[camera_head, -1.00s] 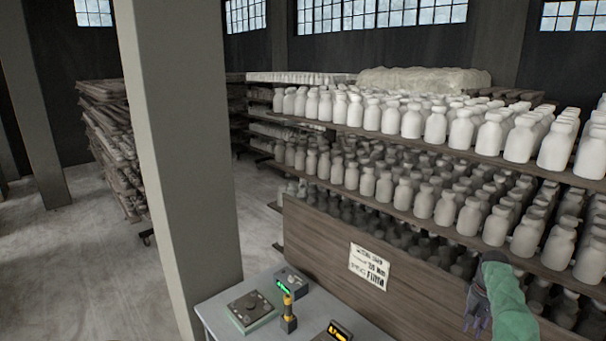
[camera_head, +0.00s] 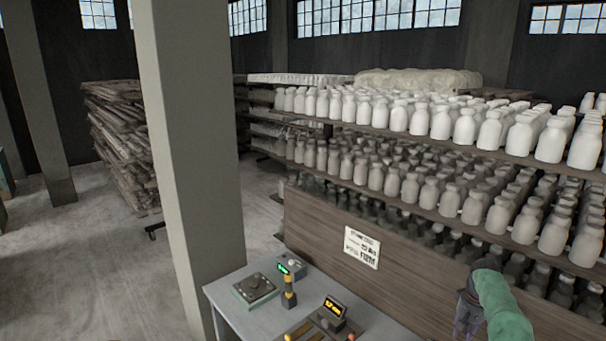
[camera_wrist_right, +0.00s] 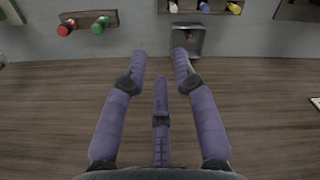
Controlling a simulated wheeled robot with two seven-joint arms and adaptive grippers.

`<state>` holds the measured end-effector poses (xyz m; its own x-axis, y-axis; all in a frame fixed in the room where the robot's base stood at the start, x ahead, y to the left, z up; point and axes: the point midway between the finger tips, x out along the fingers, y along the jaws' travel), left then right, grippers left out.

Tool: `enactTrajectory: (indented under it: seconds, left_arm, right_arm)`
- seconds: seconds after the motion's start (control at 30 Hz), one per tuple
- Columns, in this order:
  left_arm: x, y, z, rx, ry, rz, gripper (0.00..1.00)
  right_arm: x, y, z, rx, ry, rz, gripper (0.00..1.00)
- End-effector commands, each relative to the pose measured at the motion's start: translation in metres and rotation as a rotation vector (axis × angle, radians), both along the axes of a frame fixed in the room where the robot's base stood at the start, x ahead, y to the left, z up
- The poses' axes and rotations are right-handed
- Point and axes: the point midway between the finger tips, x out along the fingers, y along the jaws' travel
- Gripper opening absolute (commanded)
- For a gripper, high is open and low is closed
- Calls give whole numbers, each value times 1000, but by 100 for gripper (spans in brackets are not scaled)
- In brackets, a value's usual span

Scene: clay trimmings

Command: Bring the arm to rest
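My right arm with its green sleeve (camera_head: 503,308) comes in at the lower right of the head view. Its purple-grey gripper (camera_head: 468,312) hangs fingers down in front of the wooden panel (camera_head: 400,280). In the right wrist view the gripper (camera_wrist_right: 160,62) shows its purple fingers spread apart, with nothing between them. Brown wood grain lies behind the fingers. My left gripper is in neither view.
Racks of white bottles (camera_head: 465,128) stand behind. A grey pillar (camera_head: 185,150) rises at left. The wrist view shows a grey tray (camera_wrist_right: 202,50).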

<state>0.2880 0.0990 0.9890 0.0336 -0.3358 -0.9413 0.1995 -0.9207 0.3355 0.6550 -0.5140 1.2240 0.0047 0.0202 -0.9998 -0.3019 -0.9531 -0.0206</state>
Motion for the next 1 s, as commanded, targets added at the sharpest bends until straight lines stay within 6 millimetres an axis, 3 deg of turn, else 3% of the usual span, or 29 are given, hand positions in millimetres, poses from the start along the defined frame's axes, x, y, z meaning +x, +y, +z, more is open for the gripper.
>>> enactTrajectory:
  seconds: [0.37, 0.57, 0.77, 1.0]
  left_arm:
    - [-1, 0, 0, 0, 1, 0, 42]
    - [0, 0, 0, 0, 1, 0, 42]
    - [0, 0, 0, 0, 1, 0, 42]
    - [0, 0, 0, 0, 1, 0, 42]
  right_arm:
    - [3, 57, -79, 60, -14, 62, 28]
    - [-15, 123, -150, 126, -29, 102, 28]
    - [-61, 200, -214, 201, -43, 113, 28]
    - [-147, 286, -263, 275, -42, 98, 28]
